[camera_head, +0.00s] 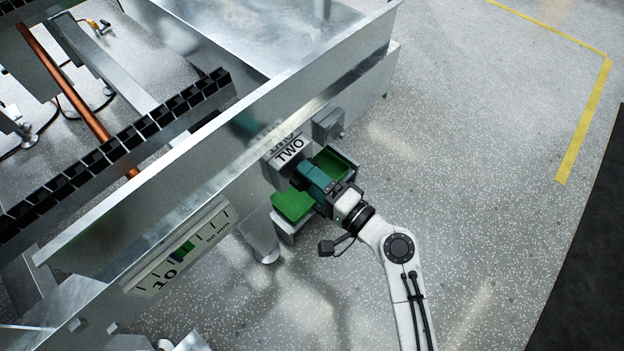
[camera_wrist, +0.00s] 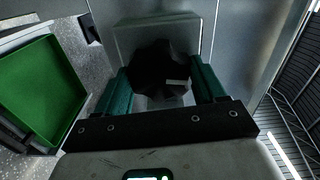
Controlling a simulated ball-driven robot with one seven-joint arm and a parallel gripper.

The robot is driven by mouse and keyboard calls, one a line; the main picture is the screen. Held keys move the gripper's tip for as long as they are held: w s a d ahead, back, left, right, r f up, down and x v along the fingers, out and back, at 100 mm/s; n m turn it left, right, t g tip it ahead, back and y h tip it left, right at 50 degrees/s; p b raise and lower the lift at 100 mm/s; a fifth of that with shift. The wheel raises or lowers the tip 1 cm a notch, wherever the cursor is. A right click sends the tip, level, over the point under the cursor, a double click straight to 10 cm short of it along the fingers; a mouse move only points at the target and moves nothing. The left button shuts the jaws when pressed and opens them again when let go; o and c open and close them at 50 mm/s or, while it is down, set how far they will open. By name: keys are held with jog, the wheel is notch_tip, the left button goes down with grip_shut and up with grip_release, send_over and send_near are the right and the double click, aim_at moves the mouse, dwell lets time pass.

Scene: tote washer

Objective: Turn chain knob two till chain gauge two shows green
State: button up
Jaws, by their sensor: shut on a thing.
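The black lobed chain knob two (camera_wrist: 160,66) sits on a grey housing in the wrist view, with a small pale mark on its face. My gripper (camera_wrist: 163,82) is shut on it, one teal finger on each side. In the head view my gripper (camera_head: 314,181) hides the knob, just below the plate marked TWO (camera_head: 290,151). A white gauge (camera_head: 178,252) on the frame's side shows black ticks, "10", "50 mm" and a green band with a dark bluish part next to it. I cannot tell exactly where its pointer stands, nor read its number label.
Green-floored bins flank my gripper, one on the left (camera_head: 293,206) and one behind it on the right (camera_head: 337,163). A small grey box (camera_head: 328,124) is fixed above. The long metal frame wall (camera_head: 225,145) runs diagonally. Speckled floor (camera_head: 480,150) is clear to the right.

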jog(key=shift+s+f, duration=0.1)
jog(key=o, duration=1)
jog(key=shift+o, duration=0.2)
jog(key=p+v, duration=0.1)
jog(key=v, duration=0.9)
jog(key=shift+s+d+p, duration=0.25)
jog(key=shift+d+p, duration=0.05)
